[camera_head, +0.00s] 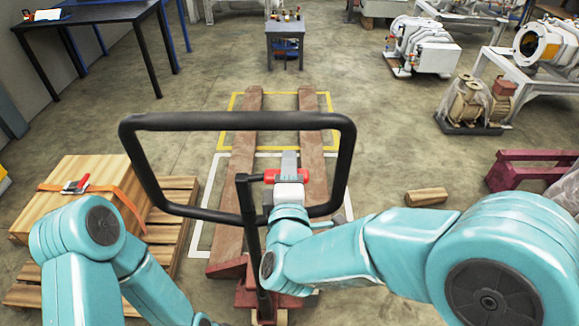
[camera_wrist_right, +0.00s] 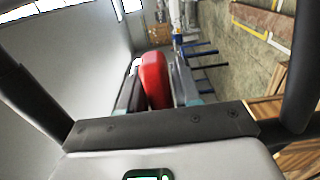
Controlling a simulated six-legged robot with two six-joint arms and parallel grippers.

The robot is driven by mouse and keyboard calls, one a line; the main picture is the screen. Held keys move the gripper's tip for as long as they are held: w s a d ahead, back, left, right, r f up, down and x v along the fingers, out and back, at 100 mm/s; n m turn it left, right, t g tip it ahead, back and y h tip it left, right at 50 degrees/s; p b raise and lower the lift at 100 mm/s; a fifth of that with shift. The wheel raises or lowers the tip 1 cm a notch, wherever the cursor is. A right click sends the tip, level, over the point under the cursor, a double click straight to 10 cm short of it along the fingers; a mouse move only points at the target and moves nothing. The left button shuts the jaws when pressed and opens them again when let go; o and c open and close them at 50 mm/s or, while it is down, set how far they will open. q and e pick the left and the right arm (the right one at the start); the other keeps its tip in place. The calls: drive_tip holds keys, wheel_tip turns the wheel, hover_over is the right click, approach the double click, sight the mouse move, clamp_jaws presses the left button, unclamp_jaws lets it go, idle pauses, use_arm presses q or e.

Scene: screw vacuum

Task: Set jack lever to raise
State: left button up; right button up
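The pallet jack's black loop handle (camera_head: 240,121) stands upright in the middle of the head view, on a dark post (camera_head: 250,240). A red lever (camera_head: 270,176) sits inside the loop near the top of the post. My right gripper (camera_head: 289,160) reaches into the loop and covers the lever's middle. In the right wrist view, the red lever (camera_wrist_right: 155,80) lies between the two fingers of the right gripper (camera_wrist_right: 157,90). Little or no gap shows beside it, and I cannot tell whether the fingers press on it. My left arm is at the lower left; its gripper is hidden.
The jack's forks (camera_head: 240,150) point away over floor markings (camera_head: 335,115). A strapped wooden crate (camera_head: 85,175) on a pallet (camera_head: 180,190) stands at left. A wooden block (camera_head: 427,196) lies on the floor at right. A dark table (camera_head: 90,14) and a small cart (camera_head: 285,27) stand farther back.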

clamp_jaws()
wheel_tip(320, 180, down, 3)
drive_tip(key=m+b, duration=0.3)
drive_tip(key=b, duration=0.1)
drive_tip(key=shift+m+b, duration=0.4)
drive_tip(key=shift+o, duration=1.6)
unclamp_jaws()
drive_tip(key=shift+o, duration=0.5)
drive_tip(key=shift+w, duration=0.1)
